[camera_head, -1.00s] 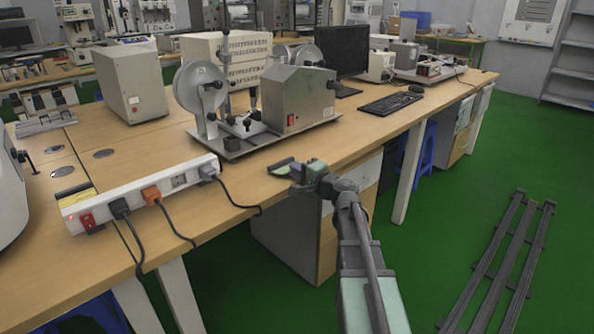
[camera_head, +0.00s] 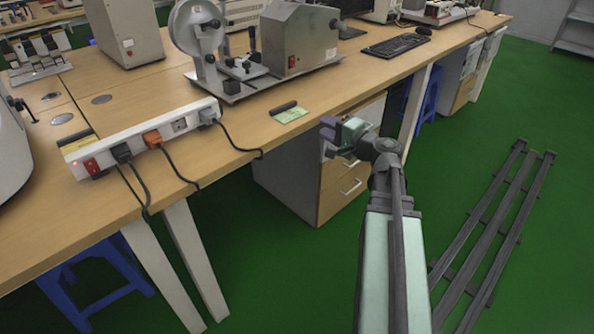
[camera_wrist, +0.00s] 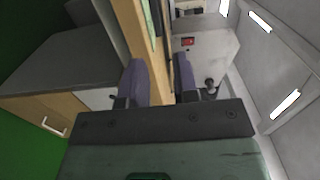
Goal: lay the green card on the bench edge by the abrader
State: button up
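The green card (camera_head: 291,115) lies flat on the front edge of the bench, with a dark bar (camera_head: 283,106) along its far-left side. It stands just in front of the abrader (camera_head: 300,40), a grey metal machine with a round disc on a base plate. My gripper (camera_head: 339,131) is right of the card and apart from it, just off the bench edge. In the wrist view my gripper (camera_wrist: 160,80) has its two fingers apart with nothing held between them. A narrow strip of the card (camera_wrist: 149,22) shows beyond them along the wooden edge.
A white power strip (camera_head: 145,137) with plugs and cables lies left of the card; one cable hangs over the edge. A keyboard (camera_head: 396,42) is farther right on the bench. A drawer cabinet (camera_head: 335,185) stands below.

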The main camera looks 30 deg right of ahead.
jog(key=s+a+f+n+g+y, duration=0.1)
jog(key=s+a+f+n+g, duration=0.1)
jog(key=a+f+n+g, duration=0.5)
jog(key=s+a+f+n+g, duration=0.2)
jog(key=a+f+g, duration=0.15)
jog(key=a, duration=0.85)
jog(key=s+a+f+n+g+h, duration=0.3)
jog(key=s+f+n+g+h, duration=0.1)
jog(key=s+f+g+h, duration=0.2)
jog(key=shift+s+a+f+n+h, duration=0.35)
jog(key=shift+s+h, duration=0.35)
jog(key=shift+s, duration=0.55)
jog(key=shift+d+r, duration=0.1)
notch_tip(320, 180, up, 16)
jog(key=p, duration=1.5)
jog(key=shift+f+p, duration=0.2)
jog(key=shift+p, duration=0.1)
